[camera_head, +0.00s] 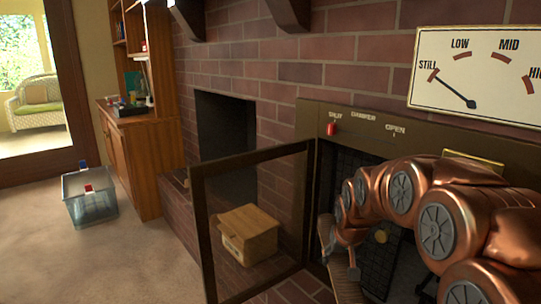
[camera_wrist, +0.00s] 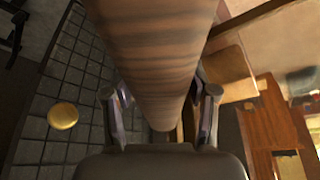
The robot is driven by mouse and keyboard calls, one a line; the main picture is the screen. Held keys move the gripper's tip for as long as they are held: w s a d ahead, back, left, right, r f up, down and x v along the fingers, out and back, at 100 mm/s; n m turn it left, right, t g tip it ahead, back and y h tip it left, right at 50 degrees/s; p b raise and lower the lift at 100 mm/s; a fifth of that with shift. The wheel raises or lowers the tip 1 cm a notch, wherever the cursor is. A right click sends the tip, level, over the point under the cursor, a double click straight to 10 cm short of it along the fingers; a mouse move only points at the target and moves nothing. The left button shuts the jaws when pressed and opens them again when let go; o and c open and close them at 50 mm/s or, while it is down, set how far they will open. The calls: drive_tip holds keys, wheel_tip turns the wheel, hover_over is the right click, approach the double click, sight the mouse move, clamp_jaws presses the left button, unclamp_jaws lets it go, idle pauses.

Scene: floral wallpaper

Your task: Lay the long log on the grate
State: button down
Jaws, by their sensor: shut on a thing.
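My gripper (camera_wrist: 162,110) is shut on a long brown log (camera_wrist: 155,50), with one finger on each side of it in the wrist view. The log runs from the top of that view down to the palm. In the head view my copper arm reaches into the firebox opening at the right, and a brown piece (camera_head: 347,287), likely the log, shows below my gripper. The grate is not clearly seen; dark bars (camera_wrist: 14,32) at the wrist view's upper left may be part of it. My arm hides much of the firebox.
A damper knob (camera_head: 331,129) is at SHUT. A gauge (camera_head: 478,78) reads STILL. A clear bin (camera_head: 92,208) stands on the open carpet at left.

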wheel_tip(320, 180, up, 24)
drive_tip(key=s+p, duration=0.2)
drive_tip(key=p, duration=3.2)
drive_tip(key=shift+s, duration=0.35)
